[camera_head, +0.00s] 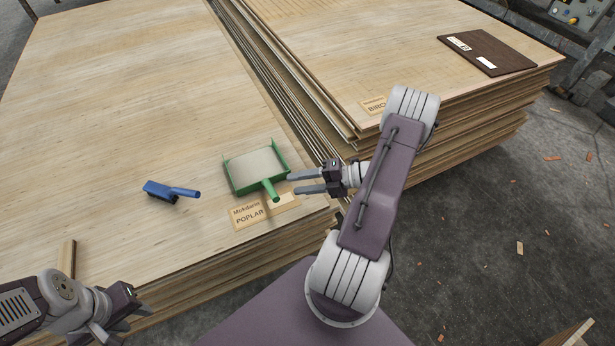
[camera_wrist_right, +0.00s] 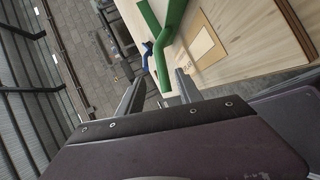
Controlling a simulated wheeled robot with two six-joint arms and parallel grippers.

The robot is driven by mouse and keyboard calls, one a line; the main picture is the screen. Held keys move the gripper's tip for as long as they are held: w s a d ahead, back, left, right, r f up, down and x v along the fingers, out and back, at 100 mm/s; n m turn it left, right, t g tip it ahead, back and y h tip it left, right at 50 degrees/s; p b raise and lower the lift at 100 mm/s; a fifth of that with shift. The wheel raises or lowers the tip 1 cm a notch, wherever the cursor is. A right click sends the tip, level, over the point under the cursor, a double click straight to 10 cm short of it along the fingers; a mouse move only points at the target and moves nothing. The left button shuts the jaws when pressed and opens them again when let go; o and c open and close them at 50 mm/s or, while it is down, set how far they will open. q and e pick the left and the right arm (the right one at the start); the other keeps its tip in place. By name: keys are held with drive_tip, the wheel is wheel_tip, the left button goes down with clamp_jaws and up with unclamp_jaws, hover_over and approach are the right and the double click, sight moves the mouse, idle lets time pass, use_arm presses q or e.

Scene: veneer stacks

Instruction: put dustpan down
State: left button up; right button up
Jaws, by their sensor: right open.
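The green dustpan (camera_head: 256,168) lies on the left veneer stack (camera_head: 120,90), its handle pointing toward the front right. In the right wrist view the green dustpan (camera_wrist_right: 159,58) shows just beyond my fingers. My right gripper (camera_head: 291,183) is open and empty, its fingertips close to the right of the dustpan handle; I cannot tell whether they touch. It also shows in the right wrist view (camera_wrist_right: 158,88) with its two fingers apart. My left gripper (camera_head: 110,318) is at the lower left, off the front edge of the stack, and its jaws are not clear.
A blue brush (camera_head: 170,191) lies left of the dustpan. A poplar label (camera_head: 250,214) is at the stack's front edge. A second stack (camera_head: 340,40) marked as birch stands to the right, with a dark brown panel (camera_head: 487,52) on it. A narrow gap separates the stacks.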

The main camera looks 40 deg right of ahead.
drive_tip(key=s+a+r+m+g+h, duration=0.1)
drive_tip(key=s+a+m+g+h, duration=0.1)
drive_tip(key=m, duration=0.6)
drive_tip(key=s+a+r+m+g+h, duration=0.2)
drive_tip(key=a+m+g+h, duration=0.1)
drive_tip(key=a+m+h, duration=0.2)
drive_tip(key=s+a+r+m+g+h, duration=0.2)
drive_tip(key=a+m, duration=0.5)
drive_tip(key=m, duration=0.6)
drive_tip(key=shift+s+r+g+h, duration=0.25)
drive_tip(key=shift+s+g+h, duration=0.15)
drive_tip(key=shift+g+h, duration=0.35)
